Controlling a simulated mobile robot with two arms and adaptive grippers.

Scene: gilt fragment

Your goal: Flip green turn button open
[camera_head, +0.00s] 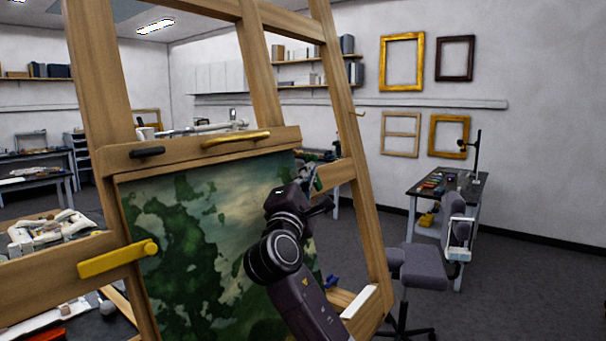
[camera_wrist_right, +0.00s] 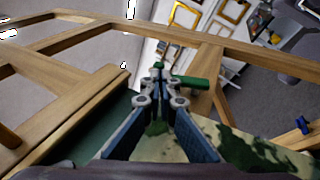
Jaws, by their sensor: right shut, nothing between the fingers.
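The green turn button (camera_wrist_right: 193,82) shows in the right wrist view as a short green bar, just right of and beyond my fingertips. It lies near the edge of the painting (camera_head: 190,240) by the wooden easel frame. In the head view only a small bit of green (camera_head: 318,183) shows beside my right gripper (camera_head: 313,188). In the right wrist view my right gripper (camera_wrist_right: 159,72) has its fingertips together with nothing between them. They are at or very near the button's left end; I cannot tell if they touch. My left gripper is not in view.
A grey chair (camera_head: 418,266) and a workbench (camera_head: 445,186) stand at the right.

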